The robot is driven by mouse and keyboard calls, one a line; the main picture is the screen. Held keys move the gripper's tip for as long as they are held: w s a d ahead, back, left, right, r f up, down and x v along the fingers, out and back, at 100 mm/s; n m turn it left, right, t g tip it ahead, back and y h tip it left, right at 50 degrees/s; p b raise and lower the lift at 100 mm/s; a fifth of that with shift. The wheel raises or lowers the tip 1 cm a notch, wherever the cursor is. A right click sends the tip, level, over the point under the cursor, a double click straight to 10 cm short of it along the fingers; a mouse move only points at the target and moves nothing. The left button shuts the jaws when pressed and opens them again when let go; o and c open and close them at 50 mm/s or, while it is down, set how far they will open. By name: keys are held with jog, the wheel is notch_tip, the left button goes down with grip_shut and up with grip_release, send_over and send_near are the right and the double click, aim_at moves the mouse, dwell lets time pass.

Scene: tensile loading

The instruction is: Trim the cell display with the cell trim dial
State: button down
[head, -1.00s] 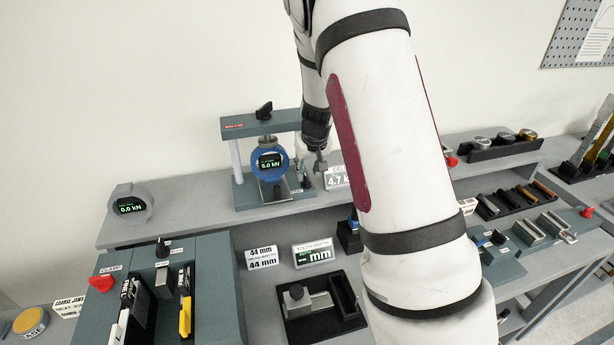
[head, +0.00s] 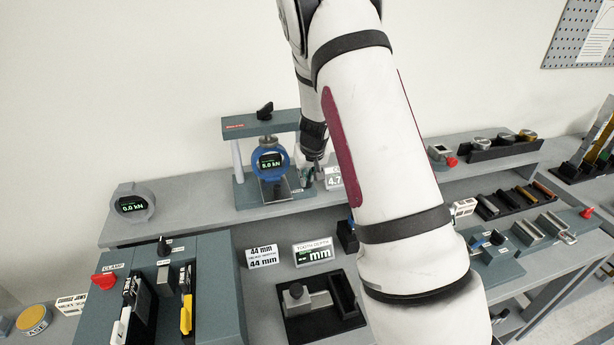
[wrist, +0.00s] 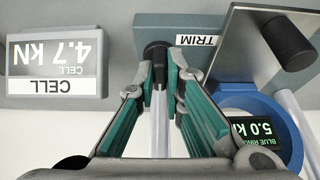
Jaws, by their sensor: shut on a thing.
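The cell display (wrist: 55,62) is a grey-framed plate that appears upside down in the wrist view and reads 4.7 kN; my arm partly covers it in the head view (head: 334,178). The dark cell trim dial (wrist: 156,50) is beside the TRIM label (wrist: 198,40), on the base of the blue-ring frame. My gripper (wrist: 159,62) is shut on the dial, with a green-padded finger on each side. In the head view my gripper (head: 309,176) is at the right of the frame base, and the dial cannot be made out there.
The blue ring (head: 270,161) reads 5.0 kN and hangs in the grey loading frame (head: 240,128), close beside my gripper. A round grey gauge (head: 132,204) reads 0.0 kN at the left of the shelf. The shelf between them is clear.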

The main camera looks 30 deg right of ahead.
jog(key=shift+m, duration=0.4)
jog(key=shift+w+a+m+h+b, duration=0.15)
jog(key=shift+m+h+b, duration=0.45)
jog(key=shift+m, duration=0.4)
jog(key=m+b, duration=0.1)
jog(key=m, duration=0.1)
jog(key=shift+m+g+h, duration=0.3)
jog(key=shift+g+h, duration=0.1)
jog(key=m+g, duration=0.1)
jog(key=m, duration=0.2)
jog(key=m+g+h+b, duration=0.1)
jog(key=m, duration=0.2)
jog(key=shift+b, duration=0.3)
jog(key=shift+m, duration=0.3)
jog(key=c, duration=1.7)
grip_release()
jog(key=shift+a+r, duration=0.1)
